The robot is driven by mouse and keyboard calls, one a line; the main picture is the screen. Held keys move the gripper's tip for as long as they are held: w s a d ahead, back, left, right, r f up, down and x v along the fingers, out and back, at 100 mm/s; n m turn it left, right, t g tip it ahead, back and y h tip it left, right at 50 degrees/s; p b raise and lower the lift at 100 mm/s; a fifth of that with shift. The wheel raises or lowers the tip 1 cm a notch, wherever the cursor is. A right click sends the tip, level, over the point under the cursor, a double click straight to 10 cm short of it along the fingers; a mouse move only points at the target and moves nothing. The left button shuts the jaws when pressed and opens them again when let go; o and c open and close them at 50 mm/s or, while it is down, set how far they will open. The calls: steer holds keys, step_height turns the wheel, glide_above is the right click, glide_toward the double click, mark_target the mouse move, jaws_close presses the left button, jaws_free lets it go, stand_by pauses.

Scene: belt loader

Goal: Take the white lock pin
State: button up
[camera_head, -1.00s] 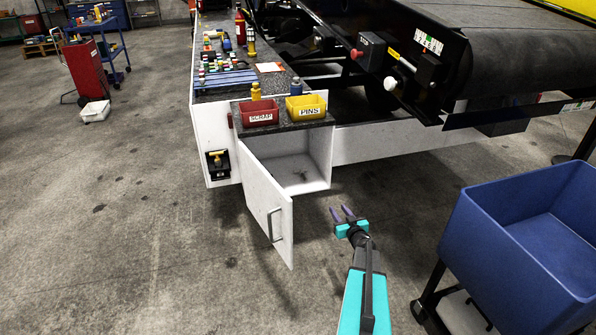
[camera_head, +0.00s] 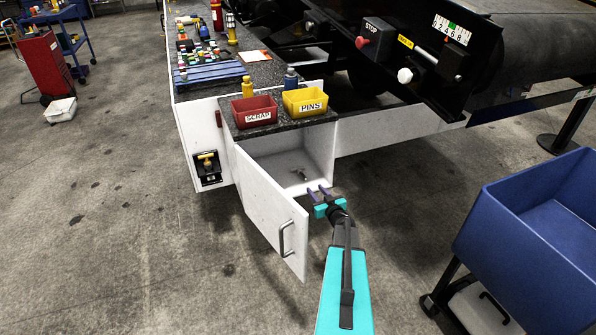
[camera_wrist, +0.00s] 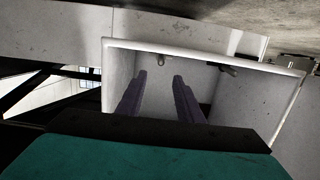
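My gripper (camera_head: 319,190) has purple fingers and a teal body. It is open and empty at the mouth of the white open-doored cabinet (camera_head: 318,155), near its right front edge. In the wrist view the gripper (camera_wrist: 160,80) points into the cabinet (camera_wrist: 288,75). A small grey-brown pin-like piece (camera_head: 300,174) lies on the cabinet floor, and the wrist view shows a small rod-like piece (camera_wrist: 228,69) inside. Its colour is not clearly white. A white round knob (camera_head: 404,76) sits on the black loader frame. I cannot tell which of these is the lock pin.
The cabinet door (camera_head: 268,215) swings out to the left of my arm. A red SCRAP bin (camera_head: 254,117) and a yellow PINS bin (camera_head: 304,109) stand on the counter above. A blue bin (camera_head: 490,220) stands at the right. Floor between is clear.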

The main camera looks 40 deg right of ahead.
mark_target(306, 179)
steer(key=shift+w, duration=0.1)
steer(key=shift+x, duration=4.15)
steer(key=shift+w+d, duration=0.1)
steer(key=shift+d, duration=0.05)
steer(key=shift+b+x, duration=0.55)
steer(key=shift+x, duration=1.9)
steer(key=shift+c, duration=0.4)
jaws_close()
